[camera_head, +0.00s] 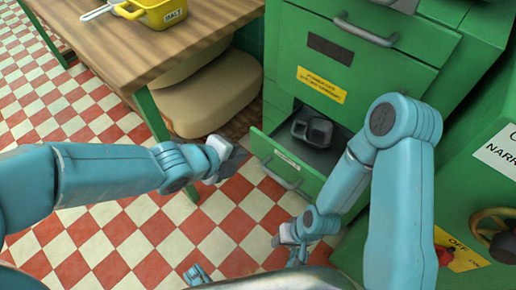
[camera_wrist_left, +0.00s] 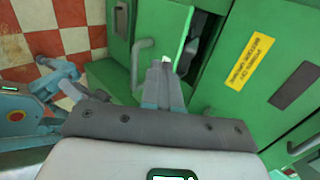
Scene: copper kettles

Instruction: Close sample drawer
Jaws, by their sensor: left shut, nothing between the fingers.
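The sample drawer (camera_head: 279,165) is the low green drawer of the cabinet and stands pulled out, with its grey handle (camera_head: 281,174) facing the floor side. A dark grey double-cup object (camera_head: 312,129) sits inside it.
Above the open drawer is a shut green drawer with a yellow label (camera_head: 321,85). A wooden table (camera_head: 130,50) with a yellow container (camera_head: 160,12) stands at upper left, beige sacks (camera_head: 212,98) beneath it. A valve wheel (camera_head: 497,228) is at right. Checkered floor lies open at left.

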